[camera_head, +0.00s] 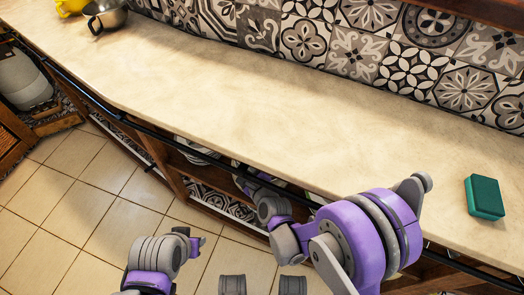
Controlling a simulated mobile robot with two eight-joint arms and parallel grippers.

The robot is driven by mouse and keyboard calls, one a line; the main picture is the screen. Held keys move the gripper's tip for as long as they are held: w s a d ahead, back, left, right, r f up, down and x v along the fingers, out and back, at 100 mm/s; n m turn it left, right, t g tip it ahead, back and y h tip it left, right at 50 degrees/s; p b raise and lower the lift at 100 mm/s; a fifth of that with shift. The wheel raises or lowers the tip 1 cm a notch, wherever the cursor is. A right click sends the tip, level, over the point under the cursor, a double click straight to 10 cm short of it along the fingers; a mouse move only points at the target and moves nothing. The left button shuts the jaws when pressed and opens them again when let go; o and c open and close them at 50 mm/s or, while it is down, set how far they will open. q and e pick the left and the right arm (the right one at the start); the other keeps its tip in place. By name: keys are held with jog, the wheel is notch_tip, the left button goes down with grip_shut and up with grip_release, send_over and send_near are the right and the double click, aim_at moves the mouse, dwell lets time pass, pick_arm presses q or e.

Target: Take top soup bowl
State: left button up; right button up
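No soup bowl can be made out for certain. Some pale dishware (198,149) shows in part on the open shelf below the countertop, mostly hidden by the counter edge and rail. My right arm reaches down past the counter's front edge toward that shelf. Its gripper (243,179) is partly hidden under the rail, near the dishware; I cannot see its fingers or whether it holds anything. My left arm is low at the bottom left, over the floor, apart from the shelves. Its gripper end (195,241) is small, and its fingers cannot be made out.
The beige countertop (230,105) is mostly clear. A metal pan (106,18) and a yellow object (70,7) stand at its far left. A green sponge (485,197) lies at the right. A dark rail (150,130) runs along the front edge. The tiled floor (75,215) is open at left.

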grip_shut()
dwell(1.1)
